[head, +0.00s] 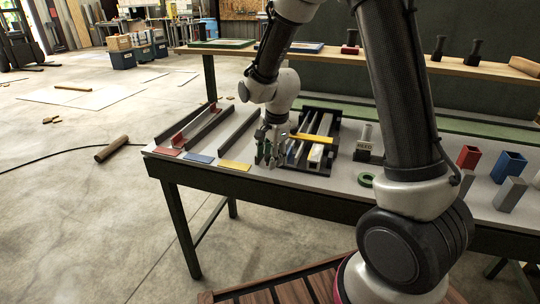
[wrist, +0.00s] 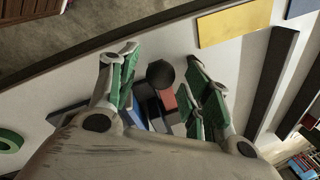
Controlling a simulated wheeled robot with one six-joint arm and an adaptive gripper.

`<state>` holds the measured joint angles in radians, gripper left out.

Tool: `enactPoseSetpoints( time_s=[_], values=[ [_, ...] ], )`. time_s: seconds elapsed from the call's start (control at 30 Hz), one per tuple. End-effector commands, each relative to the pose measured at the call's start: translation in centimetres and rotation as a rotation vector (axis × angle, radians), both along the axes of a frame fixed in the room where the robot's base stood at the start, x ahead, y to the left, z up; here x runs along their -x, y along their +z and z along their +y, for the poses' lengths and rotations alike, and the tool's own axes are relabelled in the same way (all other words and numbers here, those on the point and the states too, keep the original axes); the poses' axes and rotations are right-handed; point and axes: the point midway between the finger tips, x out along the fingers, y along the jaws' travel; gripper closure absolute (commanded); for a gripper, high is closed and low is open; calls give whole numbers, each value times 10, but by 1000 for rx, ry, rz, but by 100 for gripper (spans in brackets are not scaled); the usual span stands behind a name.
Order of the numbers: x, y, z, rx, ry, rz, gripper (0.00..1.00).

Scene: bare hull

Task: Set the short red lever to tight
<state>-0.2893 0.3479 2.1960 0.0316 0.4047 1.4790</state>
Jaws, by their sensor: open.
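My gripper (head: 268,152) is over the worktable near its front edge, just left of a dark frame with silver bars (head: 316,154) and a yellow crossbar (head: 312,137). In the wrist view my gripper (wrist: 165,92) is open, its green-padded fingers apart. Between them shows a round black knob (wrist: 160,73), with a small red part (wrist: 168,99) just below it in the picture. I cannot tell whether this red part is the short red lever. No contact with the fingers is clear. No tight mark is readable, and the arm hides part of the table.
A yellow plate (head: 235,165) and a blue plate (head: 199,158) lie along the front edge, left of my gripper. A green ring (head: 366,180) and a red open box (head: 468,157) are to the right. A raised wooden shelf (head: 460,68) runs behind.

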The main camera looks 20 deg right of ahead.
Motion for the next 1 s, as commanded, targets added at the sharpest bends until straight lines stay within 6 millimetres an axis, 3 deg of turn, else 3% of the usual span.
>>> enactPoseSetpoints(
  time_s=[0.13,0.4,1.0],
  values=[
    [0,0,0,0,0,0,51],
    [0,0,0,0,0,0,100],
    [-7,14,-6,-92,-5,122,100]
  ],
)
